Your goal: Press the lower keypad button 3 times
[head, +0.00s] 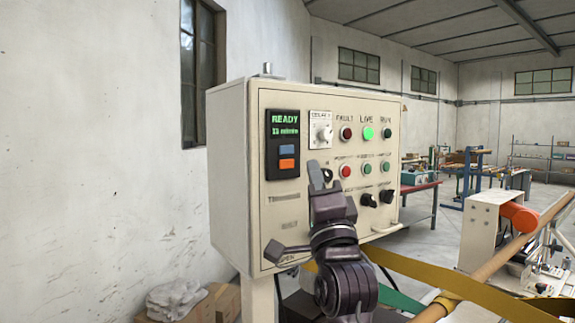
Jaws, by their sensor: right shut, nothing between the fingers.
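The control cabinet (228,180) is a cream box with a panel facing me. At the panel's upper left is a black keypad (269,150) with a green display reading READY. Below the display are a blue upper button (286,149) and an orange lower button (287,164). My right gripper (317,177) is shut and empty, pointing up in front of the panel. In the picture its tip is right of and slightly below the orange button; I cannot tell how far it is from the panel. My left gripper is not in view.
A white rotary dial (323,134), a lit green LIVE lamp (368,133) and black knobs (387,196) sit right of the keypad. My right arm hides the panel's lower middle. A yellow strap (430,271) and the winder's machinery (484,225) are at the right.

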